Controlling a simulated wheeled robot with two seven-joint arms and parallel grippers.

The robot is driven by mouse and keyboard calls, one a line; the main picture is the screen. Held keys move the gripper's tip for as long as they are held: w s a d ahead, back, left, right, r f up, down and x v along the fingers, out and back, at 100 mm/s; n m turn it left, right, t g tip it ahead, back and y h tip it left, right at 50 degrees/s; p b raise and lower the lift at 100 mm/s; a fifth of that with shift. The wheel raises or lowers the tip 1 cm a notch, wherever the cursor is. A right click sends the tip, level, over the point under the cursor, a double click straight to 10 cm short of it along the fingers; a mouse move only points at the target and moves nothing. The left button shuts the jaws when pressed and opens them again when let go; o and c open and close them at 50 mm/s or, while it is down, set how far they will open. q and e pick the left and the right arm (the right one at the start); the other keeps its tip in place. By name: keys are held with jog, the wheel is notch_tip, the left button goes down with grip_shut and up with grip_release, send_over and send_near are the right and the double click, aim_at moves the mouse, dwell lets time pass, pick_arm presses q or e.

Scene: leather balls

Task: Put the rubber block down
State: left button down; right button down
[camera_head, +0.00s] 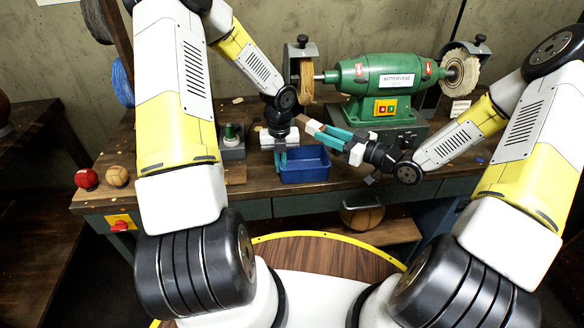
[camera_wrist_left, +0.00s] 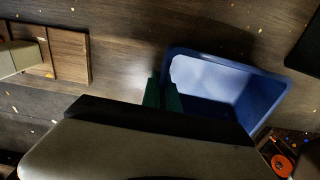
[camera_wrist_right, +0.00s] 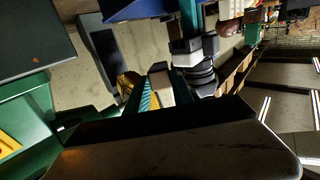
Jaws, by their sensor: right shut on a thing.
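My right gripper (camera_head: 326,132) is shut on the rubber block (camera_head: 312,126), a small brown block with a pale end. It holds the block in the air above the back of a blue bin (camera_head: 305,174). The block also shows between the teal fingers in the right wrist view (camera_wrist_right: 159,80). My left gripper (camera_head: 280,158) points down at the left side of the bin. In the left wrist view its dark green fingers (camera_wrist_left: 163,92) are close together beside the bin's left wall (camera_wrist_left: 170,65). I cannot tell whether they touch it. The bin looks empty.
A green bench grinder (camera_head: 385,75) stands behind on the wooden workbench (camera_head: 150,160). A dark box with a green spool (camera_head: 231,135) is left of the bin. A red ball (camera_head: 86,179) and a tan ball (camera_head: 118,175) sit at the left front edge. A wooden tile (camera_wrist_left: 70,55) lies left of the bin.

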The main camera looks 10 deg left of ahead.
jog(key=w+a+f+g+h, duration=0.1)
jog(key=w+a+f+h, duration=0.3)
jog(key=w+a, duration=0.5)
jog(key=d+r+m+g+h, duration=0.4)
jog(key=d+r+m+h, duration=0.3)
jog(key=d+r+h, duration=0.4)
notch_tip(320, 180, up, 6)
jog(key=m+g, duration=0.5)
jog(key=m, duration=0.2)
send_over(312, 121)
jog(key=s+d, duration=0.2)
notch_tip(312, 121, down, 17)
jog(key=shift+a+f, duration=0.15)
jog(key=shift+a, duration=0.25)
